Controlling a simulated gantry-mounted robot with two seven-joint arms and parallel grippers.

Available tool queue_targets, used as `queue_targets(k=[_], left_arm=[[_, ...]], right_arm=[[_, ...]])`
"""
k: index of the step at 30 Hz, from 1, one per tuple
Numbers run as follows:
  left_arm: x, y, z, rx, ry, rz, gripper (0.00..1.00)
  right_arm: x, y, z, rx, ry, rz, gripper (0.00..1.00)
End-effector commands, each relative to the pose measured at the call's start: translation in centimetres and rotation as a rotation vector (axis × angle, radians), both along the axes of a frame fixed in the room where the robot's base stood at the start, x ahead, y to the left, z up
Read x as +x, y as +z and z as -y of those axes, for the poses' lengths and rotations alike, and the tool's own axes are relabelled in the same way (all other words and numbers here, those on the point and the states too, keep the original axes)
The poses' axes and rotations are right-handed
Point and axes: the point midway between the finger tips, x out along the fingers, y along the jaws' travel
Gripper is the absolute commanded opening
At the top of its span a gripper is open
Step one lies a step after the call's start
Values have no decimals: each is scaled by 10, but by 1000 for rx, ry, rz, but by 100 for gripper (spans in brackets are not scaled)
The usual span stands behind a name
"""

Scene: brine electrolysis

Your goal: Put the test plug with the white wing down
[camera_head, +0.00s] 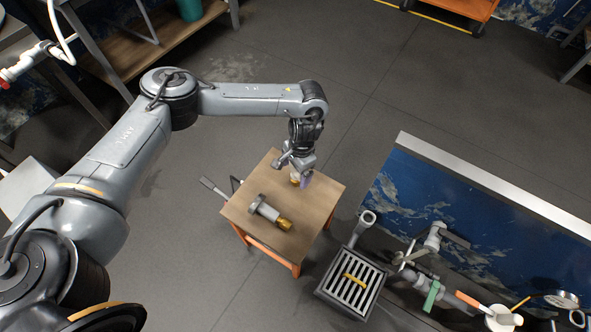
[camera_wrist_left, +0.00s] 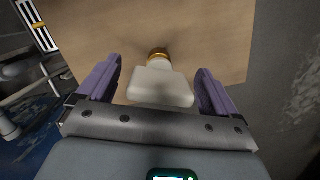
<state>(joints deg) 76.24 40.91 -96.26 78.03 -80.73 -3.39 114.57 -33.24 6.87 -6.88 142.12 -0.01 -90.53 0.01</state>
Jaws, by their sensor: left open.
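The test plug with the white wing (camera_wrist_left: 160,86) stands on the small wooden table in the left wrist view, with a brass-coloured end showing beyond its white wing. In the head view a small part of the plug (camera_head: 295,178) shows beside my gripper. My left gripper (camera_head: 303,177) is low over the table's far side. In the left wrist view its two purple fingers (camera_wrist_left: 160,90) are spread apart, one on each side of the wing, with gaps to it. My right gripper is not in view.
Pipes and a valve (camera_head: 432,240) stand at the blue wall. Part of the tabletop is clear.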

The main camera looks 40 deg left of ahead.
Motion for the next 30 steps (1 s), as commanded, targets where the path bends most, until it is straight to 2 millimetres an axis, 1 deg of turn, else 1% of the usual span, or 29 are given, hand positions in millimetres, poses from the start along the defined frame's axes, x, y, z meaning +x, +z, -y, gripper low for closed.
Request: queue_targets(k=[1,5,8,18,21,26,29,30], left_arm=[[0,2,0,0,0,1,93],[2,16,1,-1,0,2,93],[4,31,1,0,1,1,93],[13,90,3,1,0,2,93],[15,104,3,1,0,2,93],[17,117,4,0,-1,0,93],[16,116,10,-8,-18,3,93],[15,113,16,-17,-39,6,93]], right_arm=[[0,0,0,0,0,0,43],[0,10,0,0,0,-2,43],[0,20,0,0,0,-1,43],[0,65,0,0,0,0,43],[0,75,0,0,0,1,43],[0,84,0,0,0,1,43],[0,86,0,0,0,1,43],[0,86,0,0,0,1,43]])
